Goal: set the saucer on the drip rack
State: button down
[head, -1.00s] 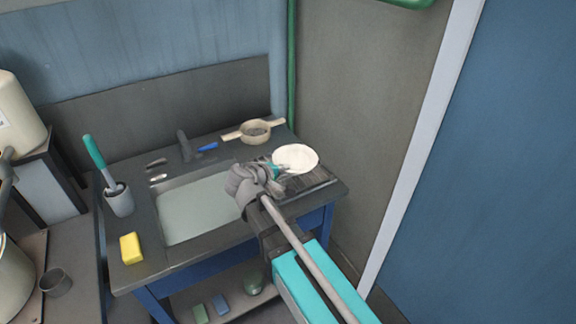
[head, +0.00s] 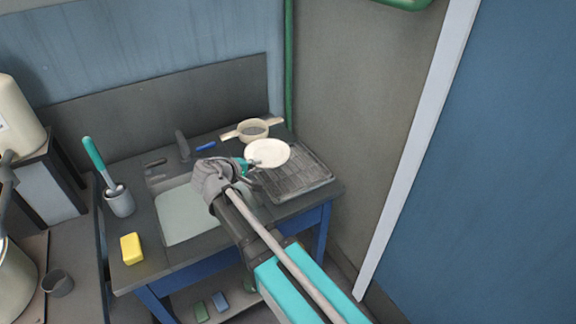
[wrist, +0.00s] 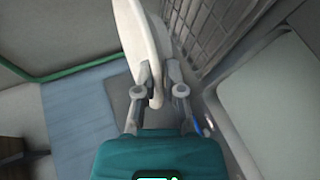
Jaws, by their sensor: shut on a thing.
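The white saucer (head: 267,153) is in my gripper (head: 250,163), held by its edge. In the head view it is over the counter, at the far left side of the drip rack (head: 300,178). The drip rack is a dark grid right of the sink, and its visible part is bare. In the wrist view the saucer (wrist: 140,40) stands edge-on between the two fingers of my gripper (wrist: 157,92). The rack's bars (wrist: 200,35) show beside it, apart from the saucer in that picture. The height of the saucer above the rack is hard to tell.
The sink (head: 185,215) lies left of the rack, partly behind my arm. A strainer (head: 253,129) sits at the back. A brush in a grey cup (head: 119,201) and a yellow sponge (head: 131,248) stand at the left. A wall bounds the right side.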

jog(key=shift+w, duration=0.1)
jog(key=b, duration=0.5)
send_over(279, 176)
jog(key=s+a, duration=0.2)
jog(key=s, duration=0.2)
notch_tip(279, 176, down, 5)
jog(key=w+f+b, duration=0.1)
jog(key=w+d+f+b, duration=0.1)
jog(key=f+b, duration=0.1)
jog(key=shift+w+d, duration=0.1)
jog(key=shift+w, duration=0.2)
jog(key=shift+w+d+f+b, duration=0.25)
jog(key=shift+w+f+b, duration=0.25)
jog(key=shift+b, duration=0.05)
jog(key=shift+w+d+f+b, duration=0.2)
jog(key=shift+w+f+b, duration=0.2)
jog(key=shift+f+b, duration=1.6)
jog(key=shift+f, duration=0.05)
jog(key=shift+f, duration=0.15)
